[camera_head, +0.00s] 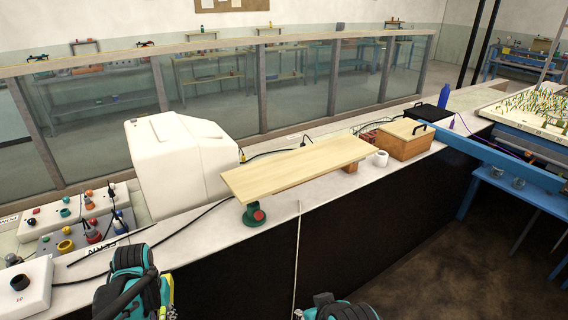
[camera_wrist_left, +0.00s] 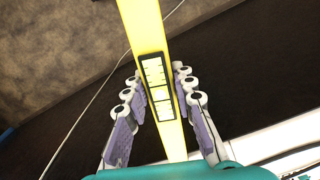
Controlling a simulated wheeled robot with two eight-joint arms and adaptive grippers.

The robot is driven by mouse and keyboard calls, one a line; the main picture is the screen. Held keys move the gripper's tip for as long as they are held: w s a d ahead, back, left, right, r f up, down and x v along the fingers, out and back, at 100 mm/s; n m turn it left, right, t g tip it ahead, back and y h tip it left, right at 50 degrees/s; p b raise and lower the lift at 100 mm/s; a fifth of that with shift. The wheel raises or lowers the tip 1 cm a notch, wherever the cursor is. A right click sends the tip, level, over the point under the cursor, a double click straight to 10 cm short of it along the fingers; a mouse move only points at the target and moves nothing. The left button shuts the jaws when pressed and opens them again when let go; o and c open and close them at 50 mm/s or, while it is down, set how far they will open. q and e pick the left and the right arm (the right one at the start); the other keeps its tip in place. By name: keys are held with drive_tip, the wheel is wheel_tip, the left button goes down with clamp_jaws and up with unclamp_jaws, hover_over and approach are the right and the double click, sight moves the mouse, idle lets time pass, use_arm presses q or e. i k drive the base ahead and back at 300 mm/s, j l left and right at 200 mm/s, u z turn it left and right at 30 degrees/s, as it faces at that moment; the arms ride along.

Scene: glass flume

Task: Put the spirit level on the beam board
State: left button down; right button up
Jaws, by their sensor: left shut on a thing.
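The beam board (camera_head: 300,167) is a long pale wooden plank on the bench, lying across a green and red support (camera_head: 253,214) at its near left end and a brown block (camera_head: 351,167) toward its far right end. The spirit level (camera_wrist_left: 147,30) is a yellow bar with a black-framed vial window. In the left wrist view my left gripper (camera_wrist_left: 161,88) is shut on it, a finger on each side. In the head view a little yellow shows beside my left arm at the bottom, apart from the board. Only part of my right arm shows there; its gripper is out of view.
A white rounded machine (camera_head: 178,160) stands behind the board's left end. A wooden box (camera_head: 404,139) and a white roll (camera_head: 381,158) stand beyond its right end. Boxes with coloured knobs (camera_head: 84,222) and cables lie at left. The glass flume runs behind.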

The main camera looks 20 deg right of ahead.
sight(309, 162)
drive_tip(key=i+l, duration=0.1)
drive_tip(key=l, duration=0.4)
drive_tip(key=i+l, duration=0.1)
drive_tip(key=l, duration=0.35)
drive_tip(key=i+l, duration=0.1)
drive_tip(key=l, duration=0.4)
drive_tip(key=i+l, duration=0.1)
drive_tip(key=l, duration=0.4)
